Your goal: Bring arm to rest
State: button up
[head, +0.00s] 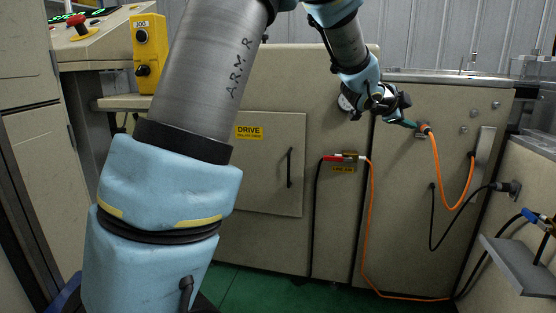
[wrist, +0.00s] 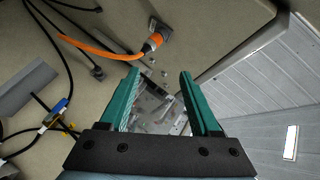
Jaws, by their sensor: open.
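My gripper (head: 411,123) is at the right of the head view, at the end of my arm, which has blue padded covers. In the head view its tip shows close to the orange-cabled connector (head: 425,129) on the machine's front panel. In the wrist view my gripper (wrist: 160,92) has two green fingers spread apart with nothing between them. There the orange connector (wrist: 154,42) lies beyond the fingertips, apart from the left finger. From the head view alone I cannot tell how far the gripper is from the panel.
A red-ended air line fitting (head: 340,158) with an orange hose is on the machine front. Black cables and a grey shelf (head: 522,262) are at the right. A yellow jog box (head: 149,54) and a control console (head: 108,38) stand at the left. Green floor (head: 262,290) shows below.

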jog(key=w+a+f+n+y, duration=0.1)
jog(key=a+f+n+y, duration=0.25)
jog(key=a, duration=0.55)
jog(key=a+f+n+y, duration=0.2)
jog(key=a+f+n, duration=0.3)
jog(key=a, duration=0.5)
jog(key=w+a+f+n+y, duration=0.1)
jog(key=a+f+n+y, duration=0.25)
jog(key=a, duration=0.55)
jog(key=s+a+f+n+g+y, duration=0.1)
jog(key=s+a+f+n+g, duration=0.3)
jog(key=s+a, duration=0.5)
jog(key=s+a+f+n+g+y, duration=0.2)
jog(key=s+a+f+n, duration=0.35)
jog(key=s+a, duration=0.35)
notch_tip(320, 180, up, 29)
jog(key=s+n+p, duration=0.1)
jog(key=p, duration=2.7)
jog(key=shift+s+f, duration=0.15)
jog(key=shift+s, duration=0.05)
jog(key=shift+c, duration=0.4)
